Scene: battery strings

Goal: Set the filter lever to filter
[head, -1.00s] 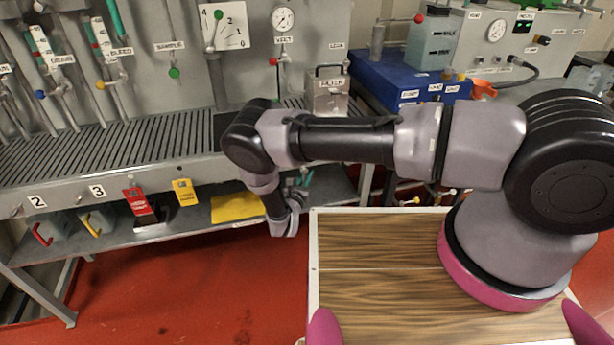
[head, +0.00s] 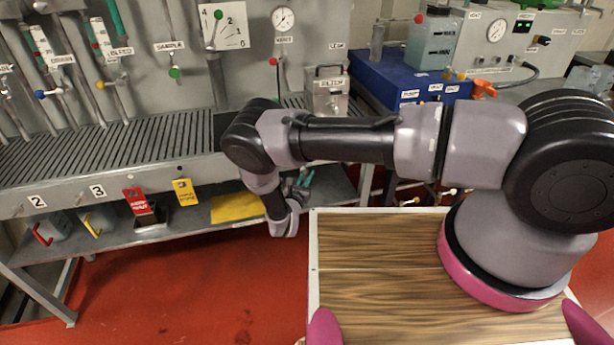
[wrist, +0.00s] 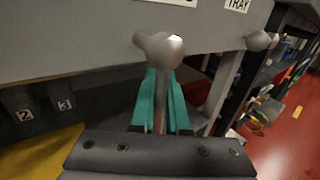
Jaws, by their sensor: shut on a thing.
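In the wrist view, my gripper (wrist: 158,110) has its two teal fingers closed around the shaft of a grey lever (wrist: 160,48). In the head view, my gripper (head: 303,180) shows as small teal fingers beneath the bench's right end, partly hidden by my arm; the lever cannot be made out there. A metal box with a handle and a blurred label (head: 328,92) stands on the bench above.
A second metal knob (wrist: 260,40) sits right of the lever, near a TRAY label (wrist: 238,4). A yellow sheet (head: 238,207) lies on the lower shelf. Red floor (head: 190,290) is open in front.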

